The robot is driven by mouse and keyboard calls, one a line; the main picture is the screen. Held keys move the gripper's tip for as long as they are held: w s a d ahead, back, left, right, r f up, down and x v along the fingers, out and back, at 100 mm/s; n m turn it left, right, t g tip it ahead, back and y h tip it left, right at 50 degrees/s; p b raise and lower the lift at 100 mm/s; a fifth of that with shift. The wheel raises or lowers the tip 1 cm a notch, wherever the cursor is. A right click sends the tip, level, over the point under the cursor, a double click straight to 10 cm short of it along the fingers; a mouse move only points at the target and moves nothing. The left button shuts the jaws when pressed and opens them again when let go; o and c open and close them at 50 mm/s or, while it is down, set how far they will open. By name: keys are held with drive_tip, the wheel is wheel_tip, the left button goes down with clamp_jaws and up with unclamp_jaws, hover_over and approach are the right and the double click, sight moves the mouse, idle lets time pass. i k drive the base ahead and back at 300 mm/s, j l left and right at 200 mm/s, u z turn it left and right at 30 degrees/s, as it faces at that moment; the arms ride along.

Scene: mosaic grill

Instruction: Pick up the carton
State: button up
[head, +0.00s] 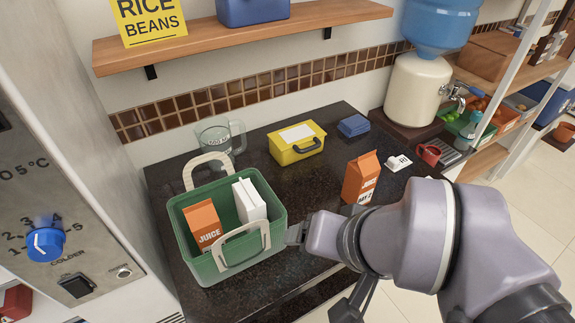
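An orange juice carton (362,180) with a gabled top stands upright on the dark counter, right of the middle. A second orange juice carton (203,224) and a white carton (249,203) stand in the green basket (205,268) at the left. My arm comes in from the lower right. My gripper (297,234) shows only as a small dark end beside the basket's right side, in front of and left of the counter carton. Whether it touches the basket is unclear. Its fingers are mostly hidden by my wrist, so its opening cannot be made out.
A yellow case (296,145), a glass jug (219,138) and blue folded cloths (353,125) stand toward the back of the counter (310,180). A white card (398,163), a red mug (429,154) and a water dispenser (416,90) are at the right. A wooden shelf (210,42) hangs above.

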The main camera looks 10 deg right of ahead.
sight(204, 222)
drive_tip(key=k+j+u, duration=0.2)
drive_tip(key=j+u, duration=0.15)
drive_tip(key=k+j+u, duration=0.1)
drive_tip(key=j+u, duration=0.65)
drive_tip(key=j, duration=0.2)
drive_tip(key=k, duration=0.05)
